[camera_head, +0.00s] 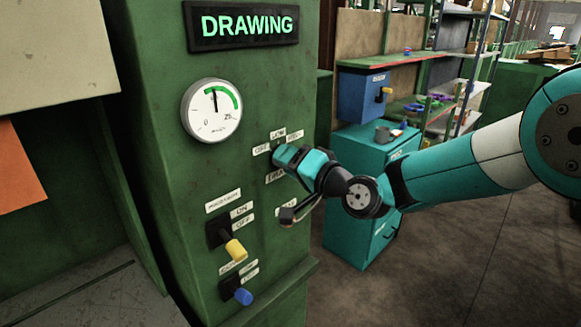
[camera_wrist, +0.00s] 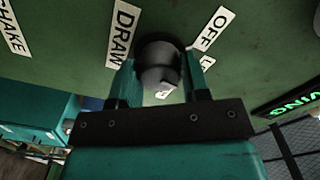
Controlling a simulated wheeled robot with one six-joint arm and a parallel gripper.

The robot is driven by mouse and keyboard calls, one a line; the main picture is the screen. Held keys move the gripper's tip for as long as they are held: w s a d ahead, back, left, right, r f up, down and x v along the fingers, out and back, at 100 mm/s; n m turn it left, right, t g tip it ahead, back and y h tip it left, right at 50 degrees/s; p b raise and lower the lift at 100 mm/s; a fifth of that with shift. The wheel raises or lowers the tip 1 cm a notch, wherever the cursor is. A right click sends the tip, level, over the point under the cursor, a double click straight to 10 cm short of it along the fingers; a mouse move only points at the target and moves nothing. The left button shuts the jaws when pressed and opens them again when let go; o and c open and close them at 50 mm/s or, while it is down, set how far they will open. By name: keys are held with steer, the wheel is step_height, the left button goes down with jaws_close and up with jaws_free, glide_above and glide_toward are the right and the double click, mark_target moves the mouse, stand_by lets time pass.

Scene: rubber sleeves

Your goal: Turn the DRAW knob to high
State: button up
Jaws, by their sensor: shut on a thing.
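The dark round DRAW knob (camera_wrist: 158,60) sits on the green machine panel, between my gripper's two fingers in the wrist view. My gripper (camera_wrist: 160,78) is shut on it; in the head view my gripper (camera_head: 284,157) reaches the panel from the right and hides most of the knob. A white DRAW label (camera_wrist: 123,34) and an OFF label (camera_wrist: 209,29) flank the knob in the wrist view. In the head view the OFF label (camera_head: 262,149) is left of the gripper and the LOW label (camera_head: 278,134) above it. The knob's exact setting cannot be told.
Above are a lit DRAWING sign (camera_head: 244,26) and a round gauge (camera_head: 212,110), its needle near upright. Below are a yellow-handled switch (camera_head: 235,249) and a blue-handled one (camera_head: 243,297). A teal cabinet (camera_head: 350,225) stands behind my arm. Open floor lies at right.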

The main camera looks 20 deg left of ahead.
steer(key=shift+m, duration=3.4)
steer(key=o, duration=0.9)
steer(key=shift+b+v, duration=4)
steer(key=shift+v, duration=4.7)
